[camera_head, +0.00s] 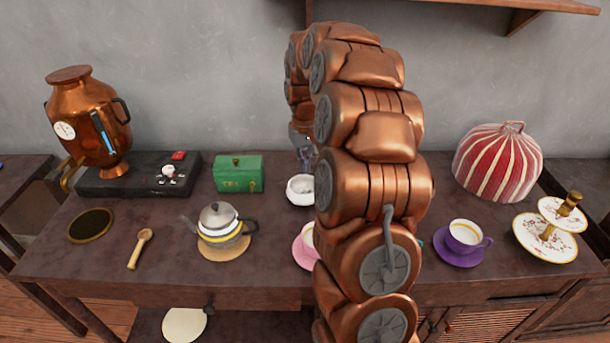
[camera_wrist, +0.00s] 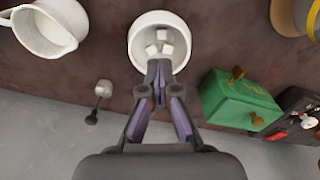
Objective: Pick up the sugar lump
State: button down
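Several white sugar lumps (camera_wrist: 165,36) lie in a round white bowl (camera_wrist: 134,38) in the wrist view. The bowl (camera_head: 300,192) also shows in the head view, just left of my arm; its inside is hard to make out there. My gripper (camera_wrist: 158,64) is over the near rim of the bowl, with its two fingertips close together beside the lumps. The lumps I can see lie just beyond the tips, and I see none between the fingers. In the head view my gripper (camera_head: 305,157) is above the bowl, partly hidden by my arm.
A white jug (camera_wrist: 45,28) and a small metal object (camera_wrist: 103,88) stand on one side of the bowl, a green box (camera_wrist: 240,100) on the other. A teapot (camera_head: 220,226), a pink saucer (camera_head: 302,255) and a purple saucer (camera_head: 458,257) are nearer the table's front. My arm hides the middle.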

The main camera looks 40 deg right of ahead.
jog(key=shift+r, duration=0.2)
jog(key=shift+c, duration=1.9)
grip_release()
notch_tip(320, 180, up, 12)
send_over(304, 191)
jog(key=s+a, duration=0.1)
jog(key=s, duration=0.1)
jog(key=shift+s+a+f, duration=0.1)
jog(key=shift+f, duration=0.1)
jog(key=shift+c, duration=0.8)
jog(key=f+b, duration=0.1)
jog(key=f, duration=0.3)
jog(key=f+b, duration=0.1)
jog(key=f, duration=0.4)
jog(key=f+b, duration=0.2)
jog(key=f, duration=0.2)
jog(key=shift+w+a+f, duration=0.2)
jog(key=shift+w+f, duration=0.05)
jog(key=shift+f, duration=0.05)
jog(key=c, duration=0.9)
jog(key=shift+s+f+p, duration=0.15)
jog(key=shift+f, duration=1.65)
jog(key=shift+s+f+p, duration=0.1)
jog(key=shift+f+p, duration=0.05)
jog(key=shift+f, duration=1.6)
jog(key=shift+c, duration=0.2)
jog(key=shift+w+f, duration=0.1)
jog(key=shift+f, duration=0.4)
